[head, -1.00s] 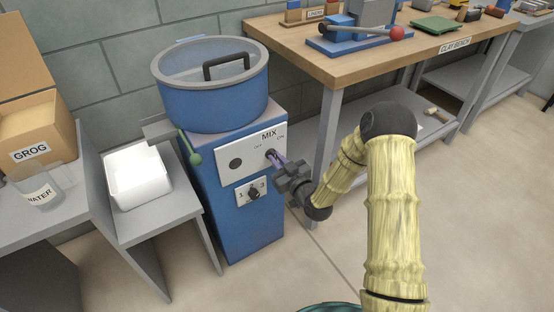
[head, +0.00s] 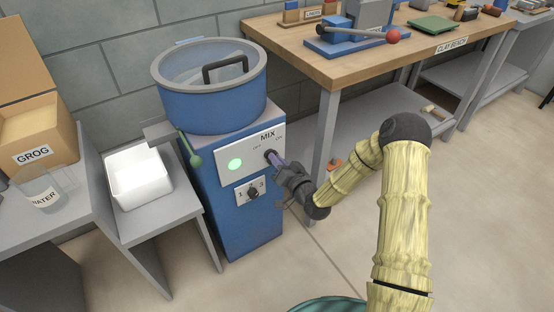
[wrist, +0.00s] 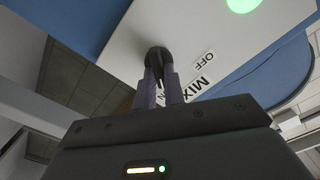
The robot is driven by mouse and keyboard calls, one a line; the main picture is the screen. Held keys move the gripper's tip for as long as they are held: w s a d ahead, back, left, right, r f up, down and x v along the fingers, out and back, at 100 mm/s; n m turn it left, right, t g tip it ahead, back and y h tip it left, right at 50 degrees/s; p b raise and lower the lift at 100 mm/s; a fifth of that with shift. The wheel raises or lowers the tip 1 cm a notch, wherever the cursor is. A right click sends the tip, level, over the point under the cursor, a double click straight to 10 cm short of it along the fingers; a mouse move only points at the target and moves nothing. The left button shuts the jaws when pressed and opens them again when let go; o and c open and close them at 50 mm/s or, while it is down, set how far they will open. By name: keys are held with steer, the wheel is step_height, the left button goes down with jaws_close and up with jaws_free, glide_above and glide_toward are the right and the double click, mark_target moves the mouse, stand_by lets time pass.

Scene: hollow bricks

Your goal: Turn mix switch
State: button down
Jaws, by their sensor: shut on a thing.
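The blue mixer (head: 240,215) stands in the middle of the head view with its pan (head: 212,103) on top. Its white MIX panel (head: 231,150) carries a round lamp (head: 235,165), lit green; the lamp also shows in the wrist view (wrist: 243,4). The black mix switch (wrist: 156,57) is at the panel's right, partly hidden by my fingers. My gripper (head: 275,163) reaches it from the right. In the wrist view my gripper (wrist: 159,84) is shut on the switch knob. OFF and MIX labels show beside the knob.
A lower dial (head: 252,191) sits below the panel, and a green-knobbed lever (head: 193,158) hangs at its left. The clay bench (head: 330,70) stands close on the right. A white bin (head: 138,178) and a GROG box (head: 38,140) are at left. The floor in front is clear.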

steer(key=shift+s+f, duration=0.1)
steer(key=shift+f, duration=0.05)
steer(key=c, duration=1.5)
jaws_free()
steer(key=p+v, duration=0.2)
steer(key=v, duration=1.5)
steer(key=shift+s+d, duration=0.15)
steer(key=shift+d, duration=0.05)
